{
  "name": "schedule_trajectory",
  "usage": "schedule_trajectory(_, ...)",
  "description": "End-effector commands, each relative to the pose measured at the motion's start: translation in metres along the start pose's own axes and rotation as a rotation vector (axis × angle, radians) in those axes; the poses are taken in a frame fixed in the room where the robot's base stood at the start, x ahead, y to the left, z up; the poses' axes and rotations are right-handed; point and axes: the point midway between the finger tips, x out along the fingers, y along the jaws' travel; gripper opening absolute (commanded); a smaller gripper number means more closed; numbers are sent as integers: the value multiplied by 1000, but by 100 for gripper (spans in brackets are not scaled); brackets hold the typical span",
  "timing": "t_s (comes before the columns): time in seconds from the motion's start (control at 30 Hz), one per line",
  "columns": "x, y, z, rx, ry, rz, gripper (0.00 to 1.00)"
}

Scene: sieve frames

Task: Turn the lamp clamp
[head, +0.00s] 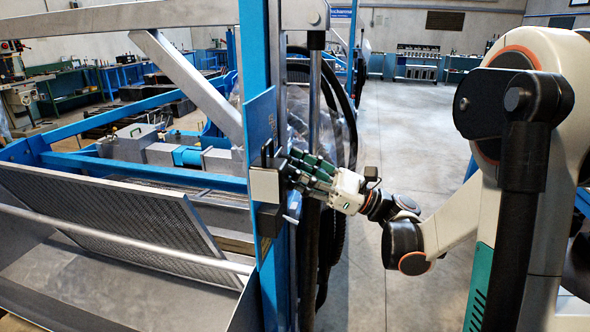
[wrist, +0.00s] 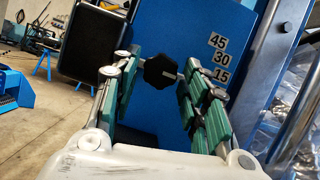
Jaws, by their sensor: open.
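The lamp clamp is a black lobed knob (wrist: 160,72) in front of a blue plate (wrist: 203,28) marked 45, 30 and 15. My gripper (wrist: 157,68) is open with its green-padded fingers on either side of the knob. I cannot tell whether they touch it. In the head view my gripper (head: 292,168) reaches left to the blue post (head: 256,75), and the knob is hidden there. The lamp (head: 265,186) shows a pale flat face on the post.
A perforated screen (head: 130,220) lies tilted in a metal trough left of the post. Black hoses (head: 345,100) and a metal rod (head: 315,90) stand close behind my gripper. The concrete floor (head: 410,130) to the right is open, with workbenches far back.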

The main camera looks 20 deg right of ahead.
Motion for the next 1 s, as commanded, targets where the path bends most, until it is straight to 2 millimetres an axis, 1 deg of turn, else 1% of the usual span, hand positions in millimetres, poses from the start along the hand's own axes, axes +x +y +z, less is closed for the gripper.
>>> schedule_trajectory(0.1,5,0,0,0,0,-1,41)
schedule_trajectory(0.37,5,0,0,0,0,-1,41)
schedule_trajectory(0.4,5,0,0,0,0,-1,32)
schedule_trajectory(0.47,5,0,0,0,0,-1,19)
schedule_trajectory(0.5,5,0,0,0,0,-1,10)
schedule_trajectory(0.77,5,0,0,-7,0,2,9)
schedule_trajectory(1.0,5,-1,0,-81,1,34,9)
